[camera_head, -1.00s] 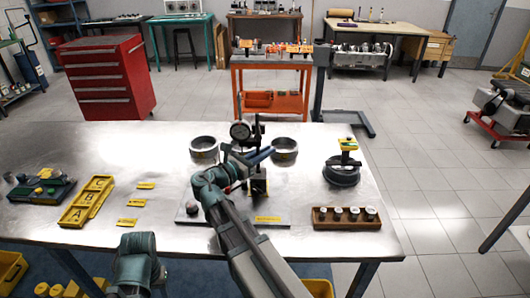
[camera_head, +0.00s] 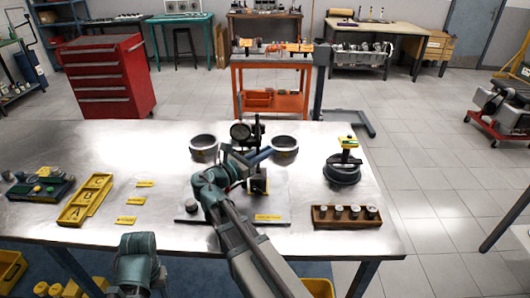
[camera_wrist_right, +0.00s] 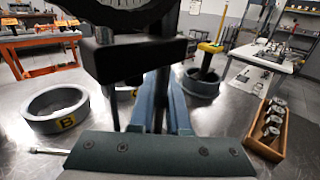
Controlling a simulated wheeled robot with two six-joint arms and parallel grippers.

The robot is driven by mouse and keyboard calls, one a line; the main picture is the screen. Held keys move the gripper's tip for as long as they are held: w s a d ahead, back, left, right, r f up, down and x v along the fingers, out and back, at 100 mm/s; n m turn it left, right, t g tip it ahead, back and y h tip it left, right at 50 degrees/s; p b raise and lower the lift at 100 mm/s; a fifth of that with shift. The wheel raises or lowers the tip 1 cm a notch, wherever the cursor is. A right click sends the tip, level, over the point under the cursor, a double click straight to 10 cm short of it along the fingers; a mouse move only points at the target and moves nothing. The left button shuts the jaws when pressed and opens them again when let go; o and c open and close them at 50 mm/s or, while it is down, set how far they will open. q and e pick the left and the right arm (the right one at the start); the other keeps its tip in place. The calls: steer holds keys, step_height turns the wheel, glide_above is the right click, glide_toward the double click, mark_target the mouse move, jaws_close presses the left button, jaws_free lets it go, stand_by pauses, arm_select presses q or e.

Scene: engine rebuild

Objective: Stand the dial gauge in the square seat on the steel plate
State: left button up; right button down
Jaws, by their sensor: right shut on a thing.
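The dial gauge (camera_head: 240,132) stands roughly upright over the steel plate (camera_head: 278,207), with a round dial at its upper left, a dark post and a dark block at the bottom. My right gripper (camera_head: 259,158) is shut on the gauge's post. In the right wrist view the dial's dark rim (camera_wrist_right: 122,12) fills the top, with a black block below it, in front of my blue fingers (camera_wrist_right: 163,105). My arm hides part of the plate. The square seat is hidden, and I cannot tell whether the block touches the plate. My left gripper is out of view.
Two metal rings (camera_head: 203,143) (camera_head: 285,145) lie behind the plate. A dark round part with a yellow top (camera_head: 342,172) stands right, behind a wooden rack (camera_head: 347,223) of several cylinders. The table's back left is clear.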

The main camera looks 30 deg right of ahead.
steer(key=shift+f, duration=0.15)
steer(key=c, duration=0.8)
jaws_free()
steer(key=shift+c, duration=0.2)
steer(key=shift+o, duration=0.2)
steer(key=shift+f, duration=0.1)
steer(key=shift+a, duration=0.1)
steer(key=v, duration=1.3)
steer(key=shift+s+a, duration=0.2)
steer(key=shift+a, duration=0.1)
